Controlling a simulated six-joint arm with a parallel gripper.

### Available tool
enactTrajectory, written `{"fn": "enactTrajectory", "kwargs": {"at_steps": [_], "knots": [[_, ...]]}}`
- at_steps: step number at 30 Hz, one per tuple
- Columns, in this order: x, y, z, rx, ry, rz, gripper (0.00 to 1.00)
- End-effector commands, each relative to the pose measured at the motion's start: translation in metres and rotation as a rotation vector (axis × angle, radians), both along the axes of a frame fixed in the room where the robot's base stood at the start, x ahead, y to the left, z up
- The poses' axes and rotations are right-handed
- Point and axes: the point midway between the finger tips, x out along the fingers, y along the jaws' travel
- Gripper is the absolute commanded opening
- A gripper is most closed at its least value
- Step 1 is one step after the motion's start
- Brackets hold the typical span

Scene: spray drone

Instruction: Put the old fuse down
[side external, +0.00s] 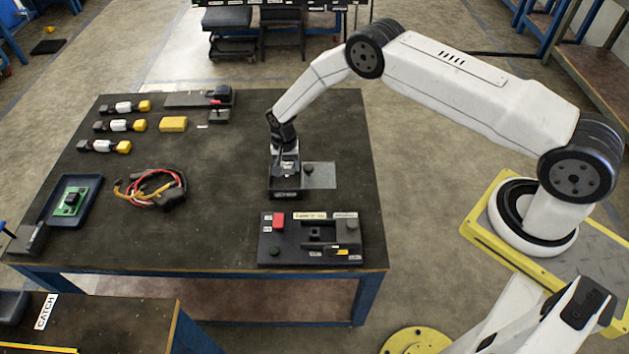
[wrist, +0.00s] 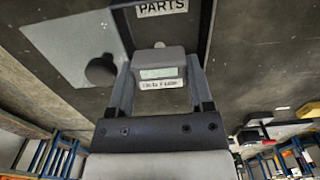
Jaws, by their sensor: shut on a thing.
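The old fuse (wrist: 160,62) is a small grey block with a pale window and a label too blurred to read in full. My gripper (wrist: 158,68) is shut on it, with one finger on each side. In the side view my gripper (side external: 285,172) points down over a dark parts tray (side external: 286,195) near the middle of the bench. The tray's front carries a label, which reads PARTS in the wrist view (wrist: 162,8). The fuse is mostly hidden by the fingers in the side view. I cannot tell whether it touches the tray floor.
A grey plate (side external: 321,176) lies right of the tray. Cables (side external: 152,190), a circuit board tray (side external: 88,186), several connectors and a yellow block (side external: 173,124) lie left. The bench between is clear.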

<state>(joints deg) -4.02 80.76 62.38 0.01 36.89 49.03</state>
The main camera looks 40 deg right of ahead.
Motion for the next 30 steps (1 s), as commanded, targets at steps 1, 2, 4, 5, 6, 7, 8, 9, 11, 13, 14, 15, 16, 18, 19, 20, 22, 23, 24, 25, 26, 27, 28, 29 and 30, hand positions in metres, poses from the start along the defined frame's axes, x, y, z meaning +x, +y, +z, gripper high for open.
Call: {"fn": "enactTrajectory", "kwargs": {"at_steps": [1,2,4,5,6,7,8,9,11,13,14,15,16,18,19,20,22,23,24,25,26,27,28,29,30], "knots": [[0.0,0.0,-0.001,0.0,0.0,0.0,0.0],[0.0,0.0,-0.001,0.0,0.0,0.0,0.0],[0.001,0.0,0.0,0.0,0.0,0.0,0.0],[0.001,0.0,-0.001,0.0,0.0,0.0,0.0],[0.001,0.0,-0.001,0.0,0.0,0.0,0.0],[0.001,0.0,-0.001,0.0,0.0,0.0,0.0],[0.002,0.0,-0.002,0.0,-0.001,0.0,0.0],[0.003,0.0,-0.003,0.0,-0.001,0.0,0.0],[0.004,0.0,-0.005,0.0,-0.001,0.0,0.0],[0.006,0.0,-0.009,0.0,0.0,0.0,0.0],[0.007,0.0,-0.011,0.0,0.0,0.0,0.0],[0.006,0.0,-0.016,0.0,0.001,0.0,0.0],[0.006,0.0,-0.019,-0.001,0.002,0.0,0.0],[0.006,0.0,-0.026,0.0,0.001,0.0,0.0],[0.006,0.0,-0.029,0.0,0.001,0.0,0.0],[0.006,0.0,-0.031,0.0,0.0,0.0,0.0],[0.006,0.0,-0.035,0.0,0.0,0.0,0.0],[0.006,0.0,-0.037,0.0,0.0,0.0,0.0],[0.006,0.0,-0.038,0.0,0.0,0.0,0.0],[0.006,0.0,-0.038,0.0,0.0,0.0,0.0],[0.006,0.0,-0.038,0.0,-0.001,0.0,0.0],[0.007,0.0,-0.038,0.0,-0.001,0.0,0.0],[0.007,0.0,-0.038,0.0,-0.001,0.0,0.0],[0.007,0.0,-0.038,0.0,-0.001,0.0,0.0],[0.007,0.0,-0.038,0.0,-0.001,0.0,0.0]]}}
